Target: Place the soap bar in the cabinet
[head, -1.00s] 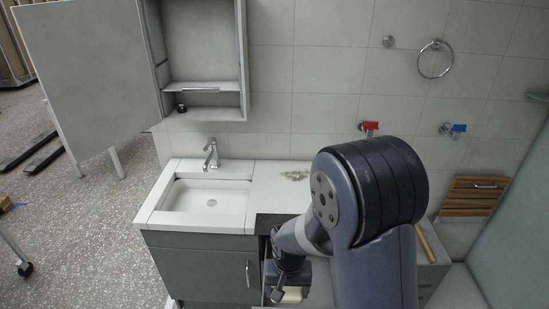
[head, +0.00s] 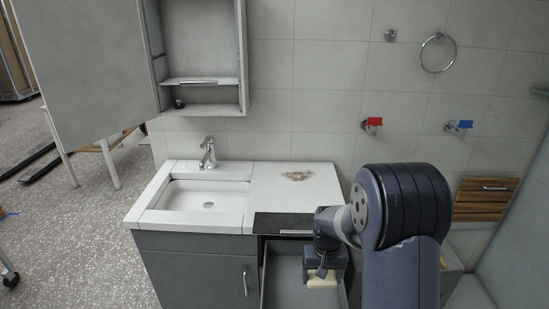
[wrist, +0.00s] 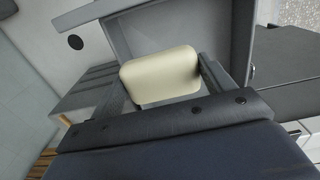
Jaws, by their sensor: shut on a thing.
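The cream soap bar (wrist: 160,76) is held between the fingers of my gripper (wrist: 172,92) in the wrist view. In the head view the soap bar (head: 322,281) shows at the lower end of my gripper (head: 322,278), over the open drawer (head: 283,276) of the vanity. The wall cabinet (head: 243,60) hangs above the sink at the upper left, with its door (head: 85,65) swung open to the left. A small dark object (head: 179,104) stands on its bottom, below a shelf (head: 202,81).
The sink (head: 205,197) with its tap (head: 208,153) lies below the cabinet. The countertop (head: 295,195) right of it holds a brownish patch. Red (head: 372,123) and blue (head: 459,125) wall valves and a towel ring (head: 438,53) are at the right.

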